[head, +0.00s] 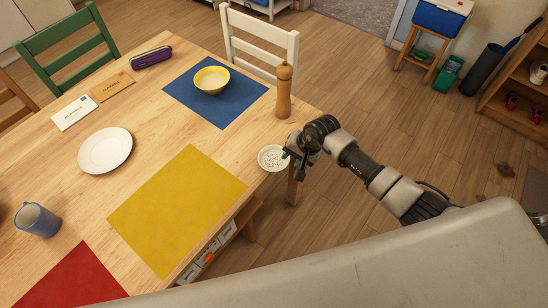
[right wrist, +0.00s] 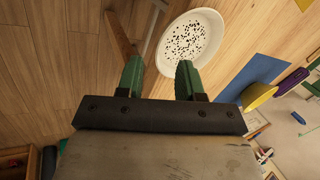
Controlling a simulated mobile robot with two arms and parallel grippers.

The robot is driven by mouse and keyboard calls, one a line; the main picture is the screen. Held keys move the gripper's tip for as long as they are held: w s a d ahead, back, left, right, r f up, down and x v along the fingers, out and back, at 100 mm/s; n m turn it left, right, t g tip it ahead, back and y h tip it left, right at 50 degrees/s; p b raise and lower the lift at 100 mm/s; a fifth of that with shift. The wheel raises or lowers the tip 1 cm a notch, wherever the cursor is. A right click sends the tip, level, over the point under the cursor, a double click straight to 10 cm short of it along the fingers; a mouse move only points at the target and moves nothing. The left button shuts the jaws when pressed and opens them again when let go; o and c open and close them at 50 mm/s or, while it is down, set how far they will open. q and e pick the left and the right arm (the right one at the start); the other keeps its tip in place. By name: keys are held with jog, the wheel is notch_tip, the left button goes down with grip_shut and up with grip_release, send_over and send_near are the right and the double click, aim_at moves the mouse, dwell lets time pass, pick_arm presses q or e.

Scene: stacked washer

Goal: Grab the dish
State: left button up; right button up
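A small white dish with dark specks (head: 270,157) sits at the right edge of the wooden table. It also shows in the right wrist view (right wrist: 189,42), just beyond my fingers. My right gripper (head: 290,157) is beside the dish at its right side. In the right wrist view its two green fingers (right wrist: 160,77) are apart, with the dish's near rim showing around the gap between them. Nothing is held. I cannot tell whether a finger touches the rim. My left gripper is not in view.
A wooden pepper mill (head: 283,91) stands close behind the dish. A yellow mat (head: 178,208) lies to its left. A blue mat (head: 217,112) bears a yellow bowl (head: 211,79). A plain white plate (head: 105,150) and a blue mug (head: 38,220) are further left. Open floor lies to the right.

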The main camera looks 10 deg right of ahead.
aim_at(287, 162)
jog(key=shift+x, duration=1.6)
grip_shut()
jog(key=shift+r, duration=0.1)
